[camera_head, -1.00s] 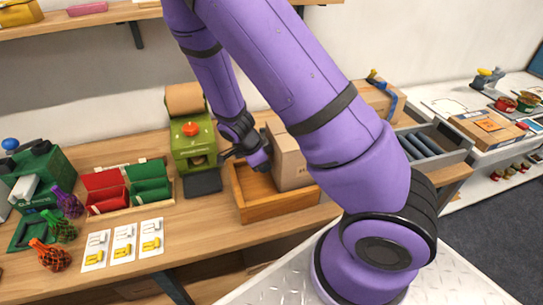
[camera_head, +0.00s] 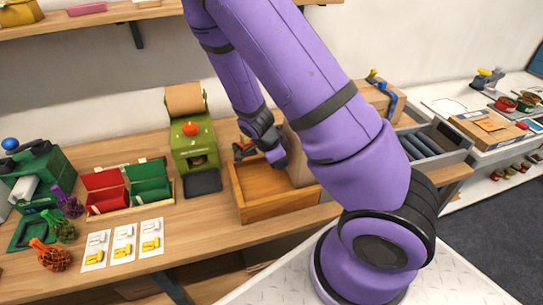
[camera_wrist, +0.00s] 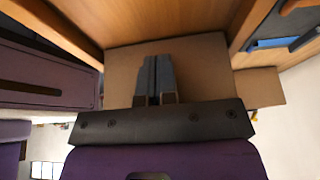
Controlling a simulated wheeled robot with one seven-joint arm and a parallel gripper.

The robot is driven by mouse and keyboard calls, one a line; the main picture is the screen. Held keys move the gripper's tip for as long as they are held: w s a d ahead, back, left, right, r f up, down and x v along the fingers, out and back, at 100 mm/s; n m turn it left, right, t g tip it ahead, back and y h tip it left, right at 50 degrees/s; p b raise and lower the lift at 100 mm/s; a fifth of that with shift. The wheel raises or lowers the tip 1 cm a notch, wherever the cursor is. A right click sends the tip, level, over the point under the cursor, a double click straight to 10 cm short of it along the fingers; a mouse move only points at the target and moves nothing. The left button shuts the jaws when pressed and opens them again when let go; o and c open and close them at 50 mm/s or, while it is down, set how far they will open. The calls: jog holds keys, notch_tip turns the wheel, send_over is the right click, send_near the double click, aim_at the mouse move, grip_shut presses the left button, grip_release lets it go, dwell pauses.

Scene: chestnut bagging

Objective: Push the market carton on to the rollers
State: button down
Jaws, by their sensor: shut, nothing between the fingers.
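The market carton (camera_head: 300,172) is a plain brown box standing in the right part of a shallow wooden tray (camera_head: 282,209). My arm hides most of it in the head view. In the wrist view its brown face (camera_wrist: 205,65) fills the middle, right in front of my gripper (camera_wrist: 160,97). The fingers are shut and empty, at or against that face; exact contact is hard to tell. The rollers (camera_head: 425,146) are dark bars in a grey frame to the right, beyond my arm.
A green machine (camera_head: 193,150) with a brown roll stands left of the tray. Red and green bins (camera_head: 128,187), cards and net bags lie farther left. A brown box with a blue strap (camera_head: 383,99) is behind the rollers. A parcel (camera_head: 487,130) lies at far right.

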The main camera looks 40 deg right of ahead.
jog(key=shift+s+d, duration=0.4)
jog(key=shift+d, duration=0.85)
jog(key=shift+s+d, duration=0.45)
jog(key=shift+d, duration=0.75)
jog(key=shift+s+d, duration=0.4)
jog(key=shift+d, duration=0.85)
jog(key=shift+w+a+r, duration=0.1)
jog(key=shift+r, duration=0.25)
notch_tip(320, 180, up, 15)
jog(key=a, duration=0.1)
jog(key=shift+w+a+r, duration=0.15)
jog(key=shift+a, duration=0.05)
jog(key=shift+a+r+n+y, duration=0.2)
jog(key=shift+a+n+y, duration=0.1)
jog(key=shift+n, duration=0.1)
jog(key=s+a+r+n+t+y, duration=0.1)
jog(key=s+a+r+n+t, duration=0.1)
jog(key=s+a+r+n, duration=0.2)
jog(key=s+a+r+n+t+y, duration=0.1)
jog(key=s+a+r+n, duration=0.4)
jog(key=r+n, duration=0.5)
jog(key=s+a+r+n+t+y, duration=0.1)
jog(key=s+a+r+n+t, duration=0.2)
jog(key=r, duration=0.5)
jog(key=s+a+n, duration=0.1)
jog(key=s+n, duration=0.1)
jog(key=n, duration=0.1)
jog(key=shift+s+a+n+t+y, duration=0.2)
jog(key=shift+n+t+y, duration=0.1)
jog(key=shift+n+y, duration=0.1)
